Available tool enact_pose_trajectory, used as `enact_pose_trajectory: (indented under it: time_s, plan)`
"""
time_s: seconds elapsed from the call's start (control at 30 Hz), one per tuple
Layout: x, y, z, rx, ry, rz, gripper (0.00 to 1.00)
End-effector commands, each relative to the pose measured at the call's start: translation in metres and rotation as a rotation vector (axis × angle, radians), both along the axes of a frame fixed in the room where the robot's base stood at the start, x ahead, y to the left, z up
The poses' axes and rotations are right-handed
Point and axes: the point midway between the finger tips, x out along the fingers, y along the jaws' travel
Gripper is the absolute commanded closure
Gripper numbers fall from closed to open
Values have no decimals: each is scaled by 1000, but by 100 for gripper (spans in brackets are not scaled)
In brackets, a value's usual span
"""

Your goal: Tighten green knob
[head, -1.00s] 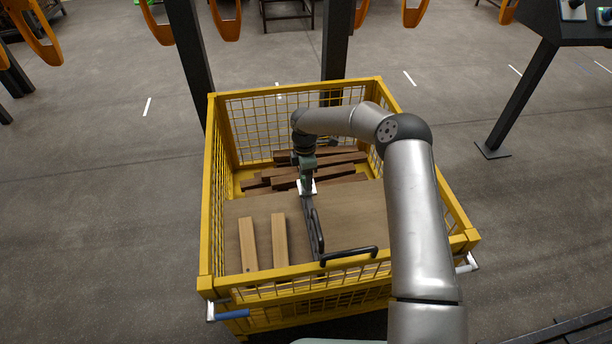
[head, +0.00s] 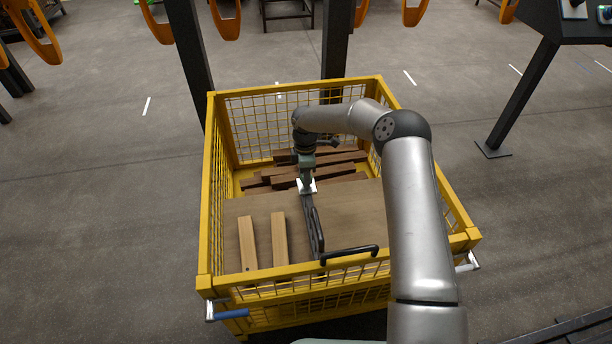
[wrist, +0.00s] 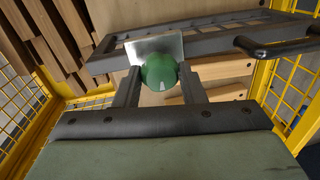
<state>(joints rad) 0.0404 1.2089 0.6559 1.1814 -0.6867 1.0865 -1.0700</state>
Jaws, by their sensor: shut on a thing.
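The green knob (wrist: 158,72) is round with a small white mark and sits between my gripper's two fingers in the wrist view. My gripper (wrist: 160,80) is shut on the knob, with one finger at each side. Behind the knob is a pale metal plate (wrist: 150,46) at the end of a dark grey frame (wrist: 205,33). In the head view my gripper (head: 306,176) points down into the yellow crate, over the white plate (head: 310,187). The knob is hidden there by the gripper.
The yellow mesh crate (head: 206,220) surrounds the work on all sides. A wooden board (head: 355,215) lies inside, bearing two light wood bars (head: 279,240). Dark wood planks (head: 330,160) are piled at the back.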

Motion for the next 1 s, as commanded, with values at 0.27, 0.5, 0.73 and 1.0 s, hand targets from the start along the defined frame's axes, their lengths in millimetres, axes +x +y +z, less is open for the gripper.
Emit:
enact_pose_trajectory:
  time_s: [0.27,0.5,0.73,1.0]
  plan:
    - [1,0,-2,-1,-3,-240,86]
    - [1,-1,-1,0,-3,-469,86]
    - [1,-1,-1,0,-3,-688,86]
    - [1,-1,0,1,-3,-945,86]
